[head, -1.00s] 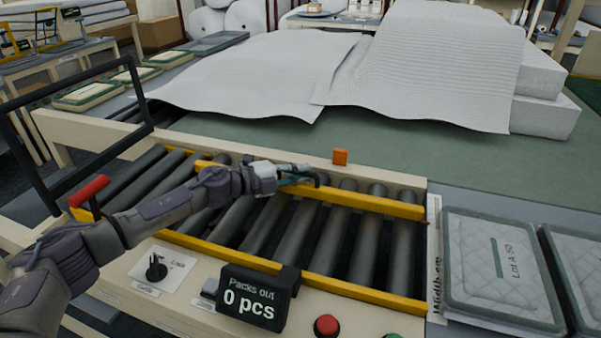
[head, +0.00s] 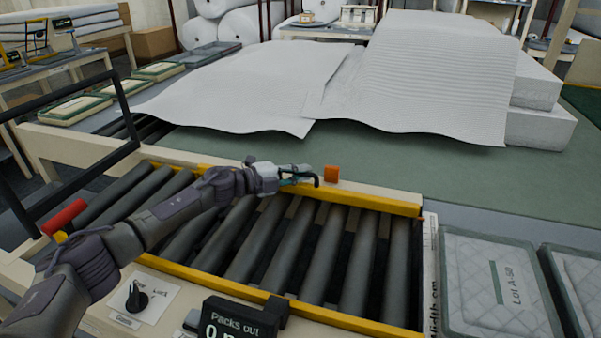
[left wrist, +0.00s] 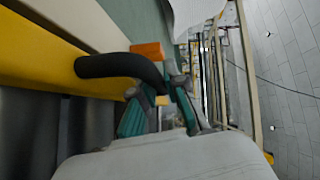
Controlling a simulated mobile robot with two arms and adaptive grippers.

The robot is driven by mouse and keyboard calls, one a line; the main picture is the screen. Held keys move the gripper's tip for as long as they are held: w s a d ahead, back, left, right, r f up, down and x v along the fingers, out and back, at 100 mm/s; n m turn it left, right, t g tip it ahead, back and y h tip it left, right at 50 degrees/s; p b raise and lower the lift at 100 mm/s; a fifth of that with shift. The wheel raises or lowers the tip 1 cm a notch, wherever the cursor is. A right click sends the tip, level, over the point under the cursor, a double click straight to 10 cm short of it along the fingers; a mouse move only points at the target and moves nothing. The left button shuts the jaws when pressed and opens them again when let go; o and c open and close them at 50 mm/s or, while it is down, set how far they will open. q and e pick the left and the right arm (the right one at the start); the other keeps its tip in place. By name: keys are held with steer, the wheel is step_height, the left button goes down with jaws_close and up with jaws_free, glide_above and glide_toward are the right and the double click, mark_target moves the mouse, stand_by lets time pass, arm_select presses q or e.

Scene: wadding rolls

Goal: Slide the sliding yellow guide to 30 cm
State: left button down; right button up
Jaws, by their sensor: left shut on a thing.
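The sliding yellow guide (head: 375,205) is the far yellow bar across the dark rollers. It lies close to the beige far edge of the conveyor and also shows in the left wrist view (left wrist: 38,50). A black curved handle (left wrist: 120,66) stands out from it. My left gripper (head: 300,178) is shut on this handle, its teal fingers seen close up in the left wrist view. A width scale in cm (head: 431,265) runs along the conveyor's right end; its numbers are too small to read. My right gripper is not in view.
A second yellow rail (head: 228,284) lies along the near side. A lock knob (head: 137,299) and a "Packs out" display (head: 238,322) are in front. An orange block (head: 331,174) sits on the far edge. White wadding (head: 410,90) lies on the green table behind.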

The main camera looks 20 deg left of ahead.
arm_select(q)
steer(key=c, duration=1.5)
jaws_free()
steer(key=shift+f, duration=0.1)
steer(key=shift+o, duration=0.2)
steer(key=shift+s+a, duration=0.1)
steer(key=shift+s, duration=0.1)
steer(key=v, duration=1.1)
steer(key=shift+a, duration=0.3)
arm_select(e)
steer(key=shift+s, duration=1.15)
arm_select(q)
steer(key=shift+s, duration=0.15)
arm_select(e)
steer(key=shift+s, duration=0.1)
